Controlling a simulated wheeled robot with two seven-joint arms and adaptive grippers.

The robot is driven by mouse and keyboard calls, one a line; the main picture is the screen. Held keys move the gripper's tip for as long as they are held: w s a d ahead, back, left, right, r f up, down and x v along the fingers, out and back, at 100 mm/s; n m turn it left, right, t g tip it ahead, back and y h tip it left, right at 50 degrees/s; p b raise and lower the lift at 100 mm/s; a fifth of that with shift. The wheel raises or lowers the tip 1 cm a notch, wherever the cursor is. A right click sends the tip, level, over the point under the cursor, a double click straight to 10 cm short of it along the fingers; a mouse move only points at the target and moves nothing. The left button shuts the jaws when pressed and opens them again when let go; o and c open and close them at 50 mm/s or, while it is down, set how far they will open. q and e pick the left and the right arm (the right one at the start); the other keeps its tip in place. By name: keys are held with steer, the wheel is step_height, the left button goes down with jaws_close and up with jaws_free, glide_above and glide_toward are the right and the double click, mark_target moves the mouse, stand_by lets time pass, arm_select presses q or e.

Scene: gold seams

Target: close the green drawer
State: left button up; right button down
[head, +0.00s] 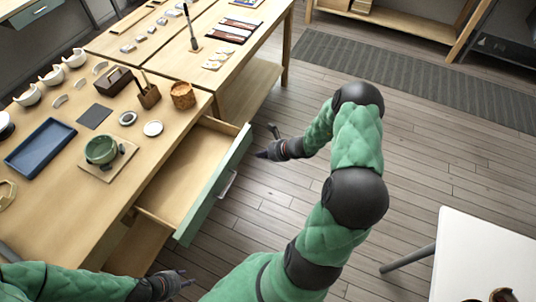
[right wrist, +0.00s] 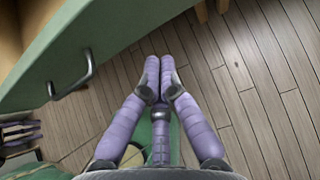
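The green drawer (head: 215,187) stands pulled out from the wooden workbench, with its tray showing and looking empty. Its green front has a metal bar handle (head: 228,184). In the right wrist view the drawer front (right wrist: 75,45) fills the upper left, with the handle (right wrist: 72,77) left of my fingers. My right gripper (head: 262,154) is just outside the front, near its far end. In the wrist view its purple fingertips (right wrist: 160,76) meet with nothing between them, apart from the handle. My left gripper (head: 186,279) is low, near the bench's near end; its finger opening is unclear.
The workbench top (head: 150,190) holds a green bowl (head: 101,150), a blue tray (head: 40,147), a wooden cup (head: 183,95) and several small items. A white table (head: 480,255) stands at lower right. The wooden floor (head: 440,150) outside the drawer is clear.

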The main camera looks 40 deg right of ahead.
mark_target(242, 152)
arm_select(q)
steer(key=shift+f+b, duration=0.8)
steer(key=shift+f, duration=0.2)
arm_select(e)
steer(key=shift+w+a+f, duration=0.3)
steer(key=shift+w+a, duration=0.1)
steer(key=shift+w, duration=0.5)
steer(key=shift+w+a+f, duration=0.3)
steer(key=shift+w+a, duration=0.05)
steer(key=shift+w, duration=0.6)
steer(key=shift+w+a+f, duration=0.3)
steer(key=shift+w+a, duration=0.1)
steer(key=shift+w, duration=0.5)
